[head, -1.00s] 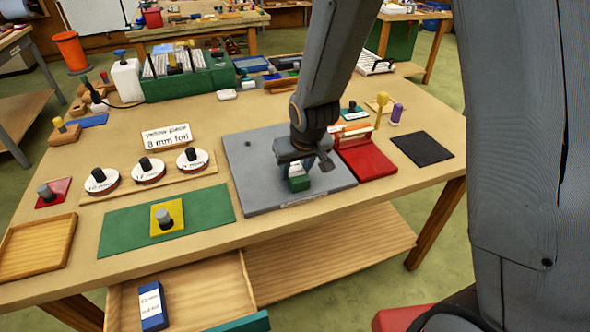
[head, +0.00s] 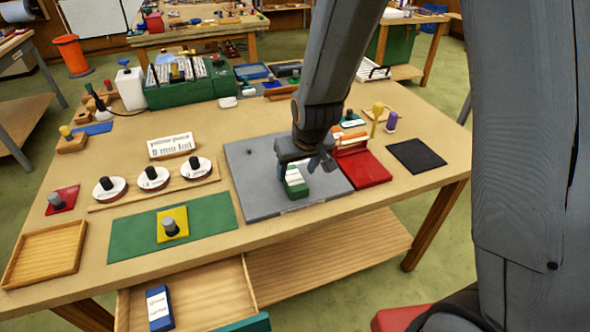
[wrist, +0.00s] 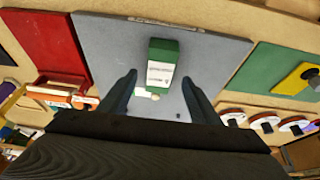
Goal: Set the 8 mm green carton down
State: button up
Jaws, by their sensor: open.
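The green carton (head: 296,184) with a white label stands on the grey board (head: 262,183), near its front edge. It also shows in the wrist view (wrist: 162,62), with its label turned toward the camera. My gripper (head: 300,168) is open just behind and above the carton. In the wrist view its two fingers (wrist: 160,88) are spread wide, one to each side of the carton's near end, with clear gaps. I cannot tell whether the fingertips reach down beside the carton. The print on its label is too small to read.
A red stand (head: 365,168) is close on the right of the grey board, with a black mat (head: 417,156) beyond. A green mat (head: 130,237) with a yellow block (head: 172,225) lies left. Three white-labelled reels sit on a wooden strip. An open drawer (head: 205,295) holds a blue carton (head: 159,307).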

jog(key=a+b+v, duration=0.1)
jog(key=b+v, duration=0.1)
jog(key=v, duration=0.4)
jog(key=s+d+m+g+h, duration=0.1)
jog(key=s+d+m+g, duration=0.1)
jog(key=s+d, duration=0.9)
jog(key=d+m, duration=0.1)
jog(key=d, duration=0.2)
jog(key=shift+d+r, duration=0.2)
jog(key=shift+f, duration=0.1)
notch_tip(320, 180, down, 7)
jog(key=g+b, duration=0.1)
jog(key=b, duration=0.5)
jog(key=shift+b, duration=0.3)
